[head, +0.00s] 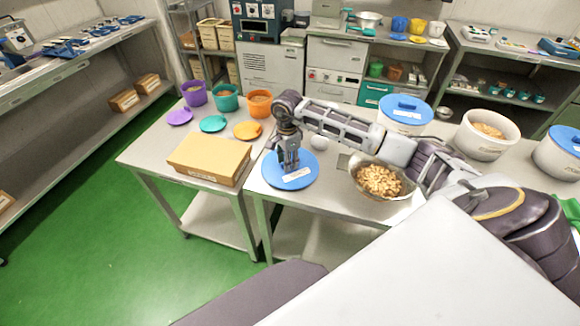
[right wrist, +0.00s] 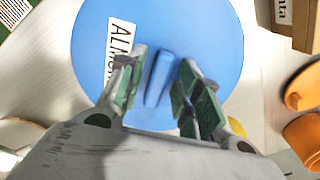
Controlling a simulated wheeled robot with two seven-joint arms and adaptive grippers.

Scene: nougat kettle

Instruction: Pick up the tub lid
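The tub lid (head: 268,176) is a round blue disc lying flat on the near metal table, at its left end. In the right wrist view the lid (right wrist: 200,35) fills the upper middle, with a white label partly reading "ALMO" and a raised blue bar handle (right wrist: 158,80). My right gripper (head: 290,168) points down over the lid's middle. In the right wrist view its green-padded fingers (right wrist: 160,78) are apart, one on each side of the handle, with gaps showing. Whether the fingertips touch the lid is hard to tell. My left gripper is not in view.
A metal bowl of nuts (head: 379,181) and an open white tub (head: 487,136) stand to the right. A blue-lidded tub (head: 405,118) stands behind my right arm. A cardboard box (head: 209,157) and small coloured tubs with loose lids (head: 212,124) occupy the table to the left.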

